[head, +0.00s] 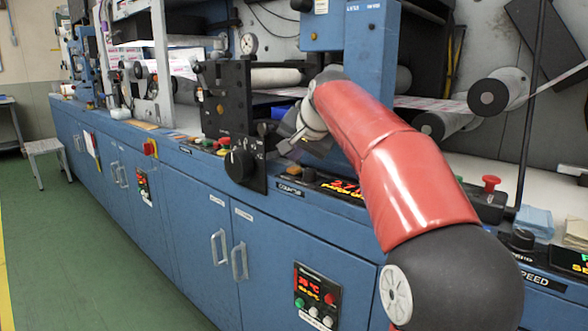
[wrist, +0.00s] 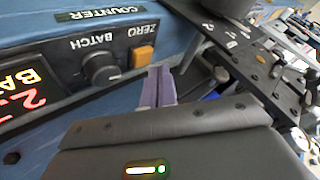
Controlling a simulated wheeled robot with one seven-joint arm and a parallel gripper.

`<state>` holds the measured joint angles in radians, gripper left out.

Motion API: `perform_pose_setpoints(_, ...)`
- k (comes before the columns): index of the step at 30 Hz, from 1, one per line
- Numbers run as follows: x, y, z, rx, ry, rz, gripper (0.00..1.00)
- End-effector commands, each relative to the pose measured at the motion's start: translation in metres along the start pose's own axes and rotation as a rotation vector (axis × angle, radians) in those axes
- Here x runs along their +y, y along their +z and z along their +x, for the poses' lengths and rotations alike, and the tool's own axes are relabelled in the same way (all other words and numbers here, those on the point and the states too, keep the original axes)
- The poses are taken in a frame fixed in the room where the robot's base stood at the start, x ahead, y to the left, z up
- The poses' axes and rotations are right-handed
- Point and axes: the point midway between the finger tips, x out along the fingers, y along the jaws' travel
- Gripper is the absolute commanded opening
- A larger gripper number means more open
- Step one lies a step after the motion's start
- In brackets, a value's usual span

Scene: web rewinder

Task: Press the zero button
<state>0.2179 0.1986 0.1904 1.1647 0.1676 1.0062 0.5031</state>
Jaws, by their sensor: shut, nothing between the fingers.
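The zero button is a square orange button (wrist: 144,56) beside the label ZERO, which reads upside down in the wrist view. It sits on the counter panel next to the black BATCH knob (wrist: 100,68). In the head view the button (head: 294,170) is a small orange spot at the panel's left end. My gripper (wrist: 160,76) is shut and empty, its pale purple fingers just right of and below the button in the wrist view. Whether they touch the panel cannot be told. In the head view my gripper (head: 292,148) is just above the button, partly hidden by my wrist.
The lit red and yellow counter display (head: 345,187) lies right of the knob. A black plate with a large knob (head: 239,166) stands close to the left of the panel. A red mushroom button (head: 491,183) is further right. Rollers fill the space behind.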

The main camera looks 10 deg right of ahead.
Motion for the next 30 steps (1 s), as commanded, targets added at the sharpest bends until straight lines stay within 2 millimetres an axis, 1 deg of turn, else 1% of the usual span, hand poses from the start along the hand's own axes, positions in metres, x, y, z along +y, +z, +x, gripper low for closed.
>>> perform_pose_setpoints(18, 0.0001, 0.0001, 0.0001, 0.0, 0.0, 0.0, 0.0)
perform_pose_setpoints(30, 0.0043, 0.0046, 0.006, -0.001, 0.0, 0.0, 0.0)
